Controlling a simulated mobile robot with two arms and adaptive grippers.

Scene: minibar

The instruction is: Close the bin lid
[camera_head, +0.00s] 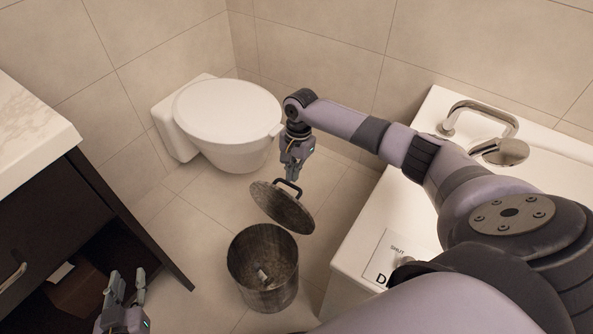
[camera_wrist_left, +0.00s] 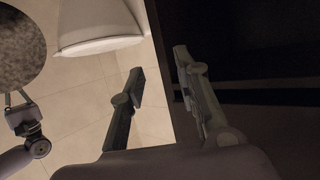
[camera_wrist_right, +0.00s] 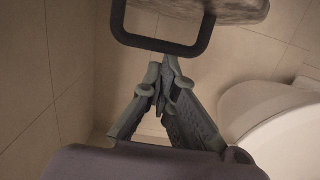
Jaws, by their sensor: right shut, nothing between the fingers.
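The round metal bin (camera_head: 262,290) stands on the floor, with its mouth uncovered. Its mottled grey lid (camera_head: 281,208) is tilted up above the bin's far side, with a dark loop handle (camera_head: 290,187). The lid also shows at the top of the right wrist view (camera_wrist_right: 215,8), with its handle (camera_wrist_right: 158,43) below it. My right gripper (camera_head: 293,172) is shut and empty, its tips close to the handle; I cannot tell if they touch. My left gripper (camera_head: 127,285) is open and empty at lower left, away from the bin. The lid also appears in the left wrist view (camera_wrist_left: 18,45).
A white toilet (camera_head: 228,110) stands behind the bin. A dark cabinet (camera_head: 50,225) with an open lower space is at left. A white counter (camera_head: 400,210) with a tap (camera_head: 485,115) is at right. A small item (camera_head: 263,275) lies in the bin.

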